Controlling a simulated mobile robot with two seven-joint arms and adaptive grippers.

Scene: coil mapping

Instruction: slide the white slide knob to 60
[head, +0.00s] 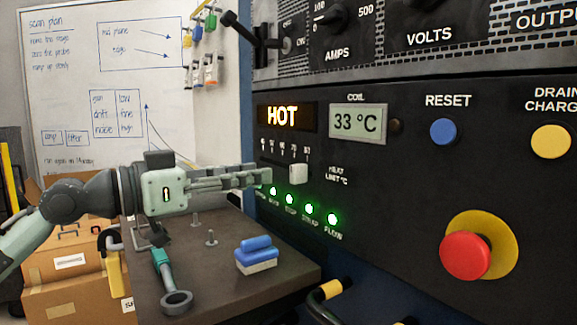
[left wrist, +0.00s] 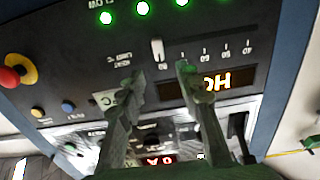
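The white slide knob (head: 298,173) sits on the black panel below the HOT display, at the high end of its printed scale, near 80. It also shows in the left wrist view (left wrist: 157,50), where the picture is turned over. My left gripper (head: 266,178) reaches in from the left, with its fingertips just left of the knob in the head view. In the left wrist view its two fingers (left wrist: 160,75) are spread, and the knob appears in the gap between them, apart from both. The fingers hide part of the slot. My right gripper is not in view.
Green lamps (head: 290,199) glow below the slider. A red button (head: 466,255), a blue button (head: 443,132) and a temperature display (head: 358,123) are to the right. A table (head: 215,290) with a blue-handled block (head: 256,255) stands below my left gripper.

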